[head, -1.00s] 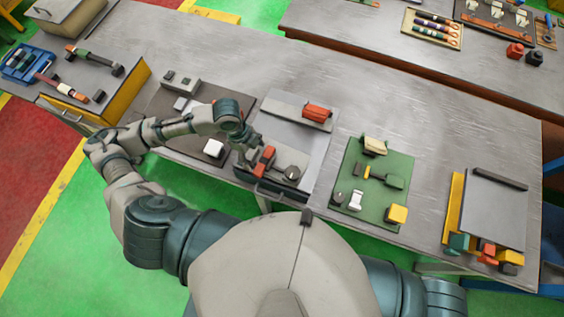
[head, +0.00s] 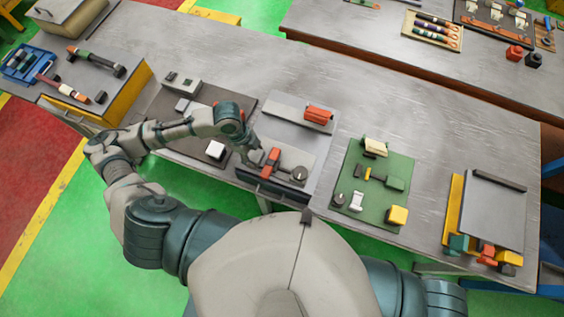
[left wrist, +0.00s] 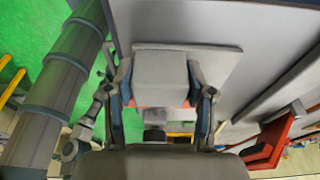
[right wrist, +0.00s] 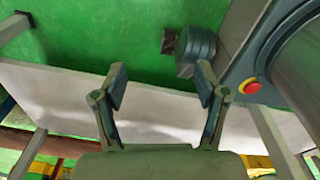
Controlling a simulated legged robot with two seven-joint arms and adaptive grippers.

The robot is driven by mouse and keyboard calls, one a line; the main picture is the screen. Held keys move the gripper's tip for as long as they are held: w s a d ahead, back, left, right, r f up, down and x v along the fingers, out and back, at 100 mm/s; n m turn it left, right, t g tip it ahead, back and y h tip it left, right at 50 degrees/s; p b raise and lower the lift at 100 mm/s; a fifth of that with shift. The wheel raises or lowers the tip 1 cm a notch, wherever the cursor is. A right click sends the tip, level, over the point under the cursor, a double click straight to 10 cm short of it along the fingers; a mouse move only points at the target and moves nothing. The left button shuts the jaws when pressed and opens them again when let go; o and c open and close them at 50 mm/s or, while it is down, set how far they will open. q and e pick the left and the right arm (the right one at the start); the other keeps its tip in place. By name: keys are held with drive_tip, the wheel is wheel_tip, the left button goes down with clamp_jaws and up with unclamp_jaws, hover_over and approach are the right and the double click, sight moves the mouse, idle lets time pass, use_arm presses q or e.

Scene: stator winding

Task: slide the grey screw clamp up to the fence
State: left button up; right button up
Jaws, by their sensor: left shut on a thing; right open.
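A grey slab with a red part (head: 270,160) and a dark round knob (head: 299,175) sits on the front of the fixture near the table's front edge; I take it as the grey screw clamp. A long grey bar (head: 283,110) with a red block (head: 318,114) on it lies at the back of this fixture, probably the fence. A pale gap shows between them. My left gripper (head: 252,157) is at the clamp's left side. In the left wrist view it is shut on a grey block (left wrist: 160,72) with red edges below. My right gripper (right wrist: 160,88) is open and empty.
A green board (head: 372,190) with several small parts lies right of the fixture. A dark mat (head: 165,115) with grey and white blocks lies left. A grey plate (head: 490,210) with coloured blocks is far right. The table behind the fixture is clear.

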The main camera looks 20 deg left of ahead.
sight(264, 137)
use_arm(q)
drive_tip(key=shift+a+r, duration=0.1)
drive_tip(key=shift+w+a, duration=0.2)
drive_tip(key=shift+a, duration=0.1)
drive_tip(key=shift+w+a, duration=0.15)
drive_tip(key=shift+w, duration=0.2)
drive_tip(key=shift+w+p, duration=0.2)
drive_tip(key=shift+p, duration=0.15)
drive_tip(key=shift+w+d, duration=0.4)
drive_tip(key=shift+w, duration=0.25)
drive_tip(key=shift+w+p, duration=0.4)
drive_tip(key=shift+w, duration=0.1)
drive_tip(key=shift+w+a, duration=0.2)
drive_tip(key=shift+w, duration=0.5)
drive_tip(key=shift+w+p, duration=0.3)
drive_tip(key=shift+w, duration=0.2)
drive_tip(key=shift+w+d, duration=0.1)
drive_tip(key=shift+w, duration=1.25)
drive_tip(key=o, duration=1.3)
use_arm(e)
drive_tip(key=r, duration=0.1)
drive_tip(key=a+r, duration=0.1)
drive_tip(key=r, duration=0.1)
drive_tip(key=shift+a, duration=0.1)
use_arm(q)
drive_tip(key=shift+p, duration=0.3)
